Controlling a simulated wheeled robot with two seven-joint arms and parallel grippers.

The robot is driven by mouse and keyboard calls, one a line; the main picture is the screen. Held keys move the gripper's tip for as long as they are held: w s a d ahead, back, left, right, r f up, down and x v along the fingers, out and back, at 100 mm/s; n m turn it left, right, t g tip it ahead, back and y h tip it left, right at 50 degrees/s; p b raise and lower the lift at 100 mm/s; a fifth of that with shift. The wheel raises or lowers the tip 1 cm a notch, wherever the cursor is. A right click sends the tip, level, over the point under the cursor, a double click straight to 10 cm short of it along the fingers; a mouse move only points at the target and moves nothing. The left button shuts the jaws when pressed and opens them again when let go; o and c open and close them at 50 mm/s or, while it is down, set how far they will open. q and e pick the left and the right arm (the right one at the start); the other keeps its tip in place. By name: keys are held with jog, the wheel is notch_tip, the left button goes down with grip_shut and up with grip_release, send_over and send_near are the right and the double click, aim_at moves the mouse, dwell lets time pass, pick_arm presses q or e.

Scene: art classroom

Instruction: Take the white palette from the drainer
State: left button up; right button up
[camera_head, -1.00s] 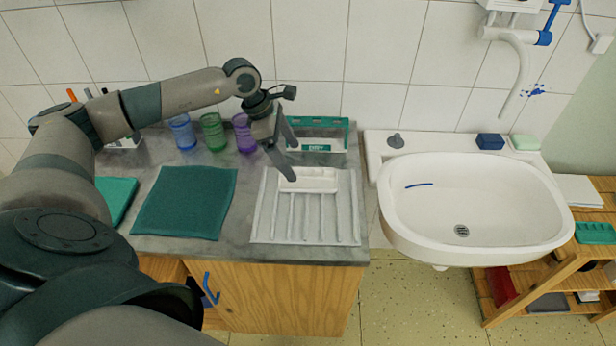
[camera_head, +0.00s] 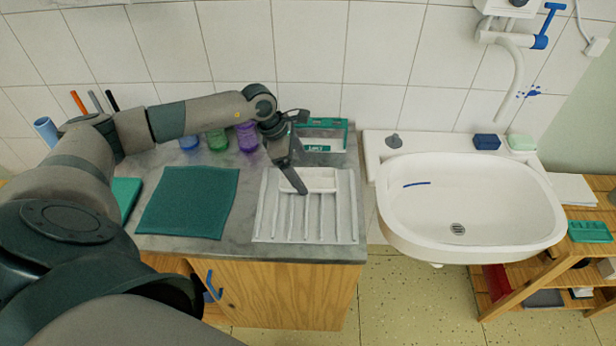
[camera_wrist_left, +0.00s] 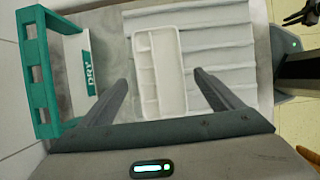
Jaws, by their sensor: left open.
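The white palette (camera_head: 322,181) lies at the back of the white ribbed drainer (camera_head: 262,226) on the grey counter. In the left wrist view the palette (camera_wrist_left: 160,70) shows its row of small compartments beside a long one, and the drainer (camera_wrist_left: 225,60) extends to its right. My left gripper (camera_head: 297,188) is open above the palette's left part. In the left wrist view its two fingers (camera_wrist_left: 160,85) stand on either side of the palette, apart from it, with nothing held.
A green-and-white DRY rack (camera_head: 322,136) stands behind the drainer. Coloured cups, including a purple one (camera_head: 247,138), stand at the back left. A dark green cloth (camera_head: 187,203) lies left of the drainer; the white sink (camera_head: 470,205) is at the right.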

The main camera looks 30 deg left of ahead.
aim_at(308, 180)
pick_arm(q)
jog(key=shift+x, duration=1.05)
jog(key=c, duration=1.2)
